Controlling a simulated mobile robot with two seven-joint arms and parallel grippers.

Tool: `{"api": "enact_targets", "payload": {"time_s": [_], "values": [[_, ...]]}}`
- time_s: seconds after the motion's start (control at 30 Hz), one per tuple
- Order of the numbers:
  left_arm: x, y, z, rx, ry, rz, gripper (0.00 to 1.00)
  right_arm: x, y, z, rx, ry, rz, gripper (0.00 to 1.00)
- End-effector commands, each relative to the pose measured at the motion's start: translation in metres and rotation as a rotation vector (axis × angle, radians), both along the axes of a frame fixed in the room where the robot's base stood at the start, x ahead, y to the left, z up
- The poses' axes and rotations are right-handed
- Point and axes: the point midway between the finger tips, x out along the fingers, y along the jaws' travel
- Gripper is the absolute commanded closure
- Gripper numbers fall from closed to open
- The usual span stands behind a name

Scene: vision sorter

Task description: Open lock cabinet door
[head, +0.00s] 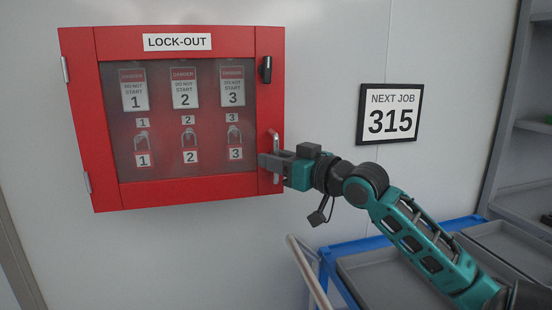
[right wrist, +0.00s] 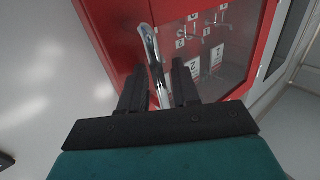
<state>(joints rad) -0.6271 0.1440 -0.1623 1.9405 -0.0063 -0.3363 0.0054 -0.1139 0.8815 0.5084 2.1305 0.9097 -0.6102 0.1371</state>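The red lock-out cabinet (head: 75,120) hangs on the wall in the head view, with its glazed door (head: 108,185) closed. A chrome handle (head: 276,142) stands upright near the door's right edge. A black latch (head: 266,70) sits above it. My right gripper (head: 266,160) is at the handle's lower part. In the right wrist view, the chrome handle (right wrist: 151,50) runs between the two black fingers of my right gripper (right wrist: 159,82). Gaps show beside the bar, so the fingers look open around it. My left gripper is not in view.
Behind the glass are danger tags (head: 184,88) and numbered padlocks (head: 190,152). A sign reading 315 (head: 390,117) is on the wall to the right. A blue cart with grey trays (head: 365,275) stands below my right arm. Grey shelving (head: 505,120) is at far right.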

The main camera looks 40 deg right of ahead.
Motion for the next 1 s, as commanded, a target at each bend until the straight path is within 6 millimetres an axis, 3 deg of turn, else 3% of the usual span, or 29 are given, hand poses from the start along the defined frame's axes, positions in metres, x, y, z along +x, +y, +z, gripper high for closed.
{"api": "enact_targets", "payload": {"time_s": [0.23,0.57,1.0], "values": [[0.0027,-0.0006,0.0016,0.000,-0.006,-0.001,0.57,0.0003,-0.0001,-0.0001,0.000,0.000,0.000,0.70],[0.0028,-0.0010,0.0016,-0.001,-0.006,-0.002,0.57,0.0001,-0.0001,-0.0001,0.000,0.000,0.000,1.00],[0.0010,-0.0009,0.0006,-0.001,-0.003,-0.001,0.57,0.0001,-0.0002,-0.0002,0.001,0.000,0.000,1.00]]}}
